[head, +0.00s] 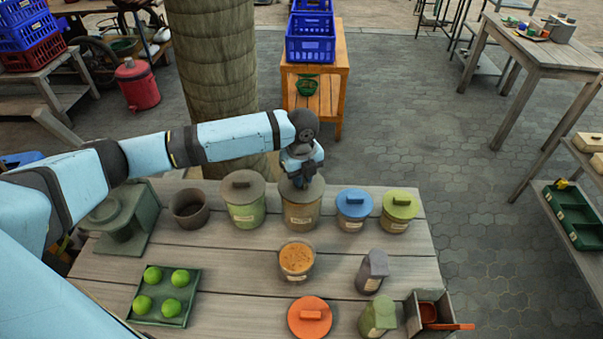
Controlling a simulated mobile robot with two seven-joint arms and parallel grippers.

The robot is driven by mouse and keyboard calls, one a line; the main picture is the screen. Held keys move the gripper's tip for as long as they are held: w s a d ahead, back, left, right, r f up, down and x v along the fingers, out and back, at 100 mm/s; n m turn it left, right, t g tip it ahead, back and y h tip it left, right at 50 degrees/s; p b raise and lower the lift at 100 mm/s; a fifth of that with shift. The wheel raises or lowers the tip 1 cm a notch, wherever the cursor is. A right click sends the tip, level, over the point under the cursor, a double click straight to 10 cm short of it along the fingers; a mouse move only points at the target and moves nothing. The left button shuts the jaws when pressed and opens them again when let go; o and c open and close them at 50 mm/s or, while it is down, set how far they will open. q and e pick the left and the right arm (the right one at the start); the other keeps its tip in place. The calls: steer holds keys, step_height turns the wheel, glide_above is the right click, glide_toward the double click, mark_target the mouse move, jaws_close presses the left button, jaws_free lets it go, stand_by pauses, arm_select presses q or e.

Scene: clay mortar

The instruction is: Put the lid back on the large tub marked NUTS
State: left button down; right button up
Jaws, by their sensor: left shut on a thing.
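My left gripper (300,181) points down over the large brown tub (301,213) in the back row. It is shut on the handle of that tub's grey-brown lid (314,188); the gripper hides most of the handle. The lid lies on or just over the tub's rim; I cannot tell if it is fully seated. The tub has a pale label, too small to read. In front stands an open labelled tub (296,262) with orange-brown contents. An orange lid (310,318) with a handle lies flat on the table nearer me. My right gripper is not in view.
Beside the brown tub stand a green tub (244,211), a blue-lidded tub (353,213) and a green-lidded tub (397,219). An open brown pot (188,222) stands further left. A tray (137,313) holds green fruit. Scoop-like containers and a box (411,312) stand front right.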

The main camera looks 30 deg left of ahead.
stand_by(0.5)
arm_select(q)
steer(key=shift+p, duration=1.1)
stand_by(0.6)
steer(key=shift+f+p, duration=0.2)
steer(key=shift+p, duration=0.3)
stand_by(0.9)
steer(key=shift+p, duration=0.55)
stand_by(0.3)
stand_by(0.4)
steer(key=c, duration=0.5)
jaws_free()
